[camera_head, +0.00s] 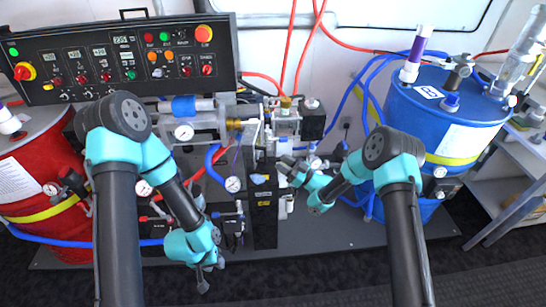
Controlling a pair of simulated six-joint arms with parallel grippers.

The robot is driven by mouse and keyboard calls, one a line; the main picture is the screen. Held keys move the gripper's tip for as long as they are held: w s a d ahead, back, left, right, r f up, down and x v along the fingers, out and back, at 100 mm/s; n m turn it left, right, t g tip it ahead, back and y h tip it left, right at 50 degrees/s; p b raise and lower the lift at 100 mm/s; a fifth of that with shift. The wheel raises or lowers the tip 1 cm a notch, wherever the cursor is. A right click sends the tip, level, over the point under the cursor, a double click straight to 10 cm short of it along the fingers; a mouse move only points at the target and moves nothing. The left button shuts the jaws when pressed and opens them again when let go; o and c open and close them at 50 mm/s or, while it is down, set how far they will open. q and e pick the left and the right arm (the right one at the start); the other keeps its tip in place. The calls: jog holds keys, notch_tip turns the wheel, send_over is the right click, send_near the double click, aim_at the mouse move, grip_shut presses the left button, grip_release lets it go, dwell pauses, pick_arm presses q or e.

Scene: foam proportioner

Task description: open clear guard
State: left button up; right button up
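I cannot clearly single out the clear guard. A pale, see-through-looking housing (207,122) sits around the pump parts below the control panel, and I cannot tell whether it is the guard. My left gripper (209,281) hangs low in front of the machine's base, pointing down, with its fingers apart and nothing seen between them. My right gripper (287,168) points left at the middle of the machine, just right of the dark centre column (263,215). Its fingers are small against the fittings, so their opening is unclear.
A black control panel (120,60) with knobs stands at the back left. A red drum (40,165) is at the left and a blue drum (440,110) at the right. Red hoses (290,45) and blue hoses (368,90) run behind. A grey shelf (510,185) stands far right.

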jog(key=v, duration=0.9)
jog(key=shift+w+d, duration=0.1)
jog(key=s+d+f+m+h, duration=1)
jog(key=f+m+h, duration=0.15)
jog(key=h, duration=0.25)
jog(key=s+d+m+g+h, duration=0.1)
jog(key=s+d+m+g, duration=0.1)
jog(key=s, duration=0.8)
jog(key=s+d+m+g+h, duration=0.2)
jog(key=s+g, duration=0.3)
jog(key=s, duration=0.5)
jog(key=shift+s+d+f, duration=0.3)
jog(key=shift+d+f, duration=0.15)
jog(key=shift+d, duration=0.15)
dwell(0.5)
